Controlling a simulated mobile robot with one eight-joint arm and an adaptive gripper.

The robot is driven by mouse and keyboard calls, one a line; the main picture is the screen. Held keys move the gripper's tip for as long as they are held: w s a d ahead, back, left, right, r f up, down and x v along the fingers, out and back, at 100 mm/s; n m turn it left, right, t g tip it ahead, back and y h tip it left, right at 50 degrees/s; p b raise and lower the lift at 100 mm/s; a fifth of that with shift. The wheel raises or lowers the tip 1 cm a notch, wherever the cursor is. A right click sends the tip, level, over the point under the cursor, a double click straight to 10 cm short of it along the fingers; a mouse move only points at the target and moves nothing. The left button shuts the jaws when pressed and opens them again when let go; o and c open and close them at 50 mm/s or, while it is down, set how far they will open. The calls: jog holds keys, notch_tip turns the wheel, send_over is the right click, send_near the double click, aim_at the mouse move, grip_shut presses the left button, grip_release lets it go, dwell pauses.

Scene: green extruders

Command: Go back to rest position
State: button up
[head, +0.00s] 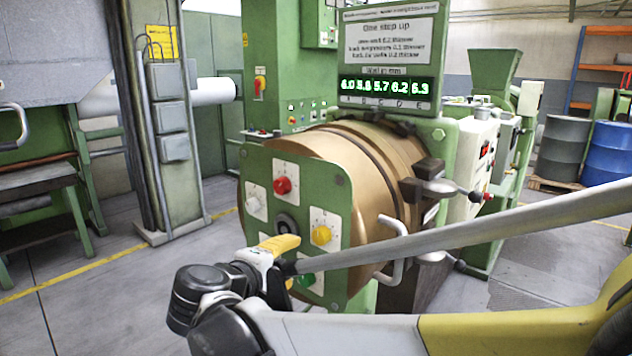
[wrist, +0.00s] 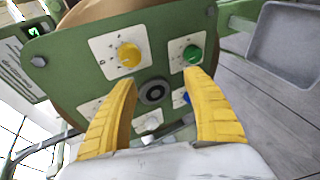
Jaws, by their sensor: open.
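My gripper (head: 290,242) is in front of the lower part of a green knob panel (head: 330,190) on the extruder. In the wrist view its two yellow fingers (wrist: 163,80) stand apart with nothing between them, pointing at the panel. The panel carries a red knob (head: 282,185), a yellow knob (head: 321,235), a white knob (head: 252,204) and a green knob (head: 307,279). The wrist view also shows the yellow knob (wrist: 129,55), the green knob (wrist: 193,54), and a blue knob partly hidden by the right finger. I cannot tell whether a finger touches the panel.
A lit display (head: 386,88) under a "One step up" sign stands above the bronze drum (head: 372,160). A lever (head: 450,189) and a pale handle (head: 395,252) stick out at the drum's right. Blue (head: 608,152) and grey barrels stand far right. Floor at left is clear.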

jog(key=s+d+f+m+g+y, duration=0.1)
jog(key=s+d+m+g, duration=0.15)
jog(key=d, duration=0.45)
jog(key=s+d+f+m+g, duration=0.1)
jog(key=s+d+f+m, duration=0.1)
jog(key=s+d, duration=0.3)
jog(key=s+d+f+m+g+y, duration=0.1)
jog(key=s+d+m, duration=0.15)
jog(key=d, duration=0.55)
jog(key=s+d+f+m+y, duration=0.1)
jog(key=s+d+f+m, duration=0.1)
jog(key=s, duration=0.4)
jog(key=s+d+f+m+y, duration=0.2)
jog(key=s+d+f+m, duration=0.1)
jog(key=s, duration=0.3)
jog(key=shift+s+f+m+g, duration=0.15)
jog(key=shift+f+m+g, duration=0.05)
jog(key=shift+m+g, duration=0.25)
jog(key=shift+c, duration=0.2)
